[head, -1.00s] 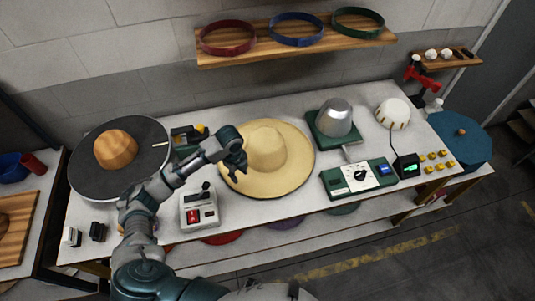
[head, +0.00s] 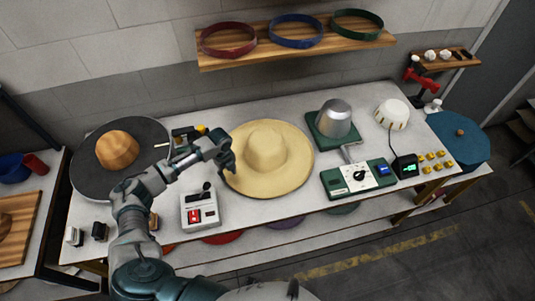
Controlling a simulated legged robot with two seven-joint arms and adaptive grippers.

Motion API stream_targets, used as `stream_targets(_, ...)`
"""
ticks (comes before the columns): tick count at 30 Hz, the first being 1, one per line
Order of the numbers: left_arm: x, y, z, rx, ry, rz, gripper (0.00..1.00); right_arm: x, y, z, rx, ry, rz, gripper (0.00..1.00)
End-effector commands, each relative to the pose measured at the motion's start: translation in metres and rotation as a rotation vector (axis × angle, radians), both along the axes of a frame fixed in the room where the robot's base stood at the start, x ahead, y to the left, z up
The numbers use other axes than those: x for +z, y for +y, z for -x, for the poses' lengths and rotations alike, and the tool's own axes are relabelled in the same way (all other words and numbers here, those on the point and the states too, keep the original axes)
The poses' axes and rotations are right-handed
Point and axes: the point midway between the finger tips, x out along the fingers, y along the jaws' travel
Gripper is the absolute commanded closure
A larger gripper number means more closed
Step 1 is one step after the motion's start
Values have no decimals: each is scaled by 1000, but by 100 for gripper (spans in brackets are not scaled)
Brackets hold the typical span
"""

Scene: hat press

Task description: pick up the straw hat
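The straw hat (head: 268,158) is pale tan with a wide brim and a domed crown. It lies brim-down in the middle of the white workbench. My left gripper (head: 228,168) is at the hat's left brim edge, fingers pointing down; it covers a small part of the brim. Whether it touches the brim or hovers over it I cannot tell. The fingers are small and dark, and their opening is not clear. My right gripper is not in the view.
A dark round plate with a wooden hat block (head: 117,150) is at left. A metal dome press (head: 334,118) and a green control panel (head: 357,178) are to the hat's right. Hat bands (head: 296,29) lie on the shelf above.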

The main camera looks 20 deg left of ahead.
Motion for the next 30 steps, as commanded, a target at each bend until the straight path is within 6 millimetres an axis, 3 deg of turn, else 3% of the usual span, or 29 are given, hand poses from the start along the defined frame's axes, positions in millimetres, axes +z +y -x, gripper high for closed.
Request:
stream_targets(9,-45,1,5,2,4,0,61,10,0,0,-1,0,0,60)
stream_targets(18,-51,-3,5,0,2,-4,61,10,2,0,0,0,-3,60)
stream_targets(23,-51,-3,5,0,2,-4,99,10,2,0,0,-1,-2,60)
stream_targets(30,-51,0,5,1,1,-1,100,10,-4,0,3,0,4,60)
